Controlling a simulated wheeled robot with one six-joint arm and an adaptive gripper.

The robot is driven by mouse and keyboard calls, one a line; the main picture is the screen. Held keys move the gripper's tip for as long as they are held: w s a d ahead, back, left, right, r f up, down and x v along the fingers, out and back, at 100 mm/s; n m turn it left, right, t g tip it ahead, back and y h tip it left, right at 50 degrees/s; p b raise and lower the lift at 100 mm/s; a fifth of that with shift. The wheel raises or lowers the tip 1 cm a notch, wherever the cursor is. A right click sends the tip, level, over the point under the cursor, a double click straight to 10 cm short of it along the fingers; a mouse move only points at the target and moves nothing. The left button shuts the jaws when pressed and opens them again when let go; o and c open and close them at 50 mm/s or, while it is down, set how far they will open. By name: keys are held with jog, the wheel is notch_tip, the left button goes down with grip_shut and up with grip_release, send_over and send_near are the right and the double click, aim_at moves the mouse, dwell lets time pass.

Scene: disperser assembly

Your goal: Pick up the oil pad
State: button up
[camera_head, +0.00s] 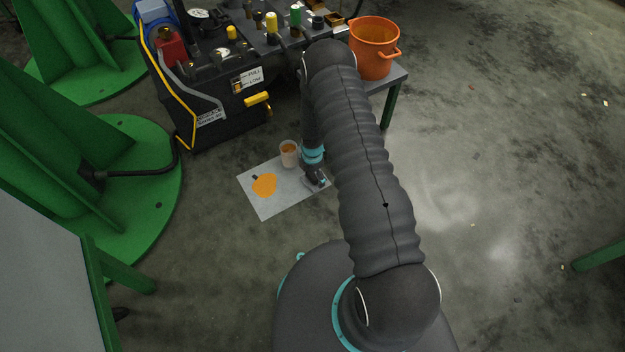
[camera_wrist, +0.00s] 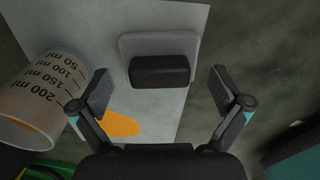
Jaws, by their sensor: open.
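A small light grey rounded plate with a black block-shaped grip, which I take as the oil pad (camera_wrist: 160,70), lies on a pale sheet (camera_wrist: 88,25). My gripper (camera_wrist: 163,92) is open, with one finger on each side of the black grip and apart from it. In the head view my gripper (camera_head: 316,180) is low over the right edge of the sheet (camera_head: 275,206) on the floor and mostly hides the pad. An orange patch (camera_head: 264,185) is on the sheet; it also shows in the wrist view (camera_wrist: 120,125), behind the left finger.
A clear beaker (camera_head: 289,153) with ml marks and orange content stands at the sheet's upper edge, close left of my gripper in the wrist view (camera_wrist: 38,100). A dark machine (camera_head: 225,95) and an orange bucket (camera_head: 374,48) stand behind.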

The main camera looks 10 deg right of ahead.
jog(key=shift+f, duration=1.15)
jog(key=c, duration=0.9)
jog(key=shift+r, duration=0.1)
